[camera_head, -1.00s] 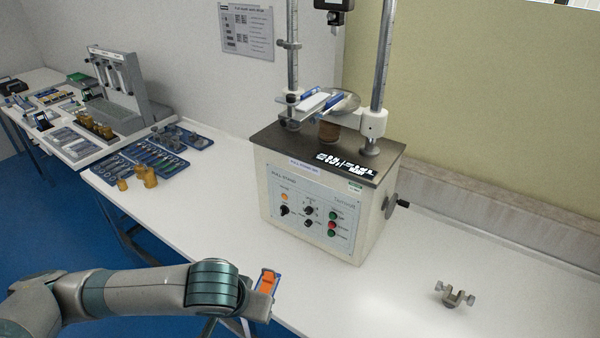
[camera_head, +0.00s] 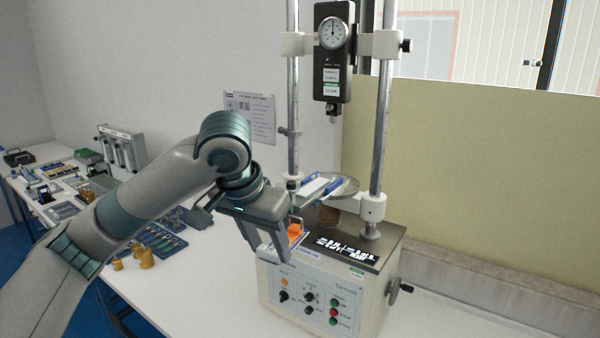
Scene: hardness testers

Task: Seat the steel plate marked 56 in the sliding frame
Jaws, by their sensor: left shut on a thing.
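My left gripper (camera_head: 285,243) is in front of the tester's top, left of its middle. A blue-edged frame with a pale flat middle (camera_head: 314,188), which looks like the sliding frame, sits above the tester's bed beside a round disc (camera_head: 338,187). The held piece is below and in front of this frame, apart from it. My right gripper is not in view.
The tester (camera_head: 335,295) has two upright steel columns (camera_head: 384,120) and a dial gauge (camera_head: 333,34) above the frame. A crank (camera_head: 400,288) sticks out at its right. Blue tool trays (camera_head: 160,238) and small brass pieces (camera_head: 145,258) lie on the bench to the left.

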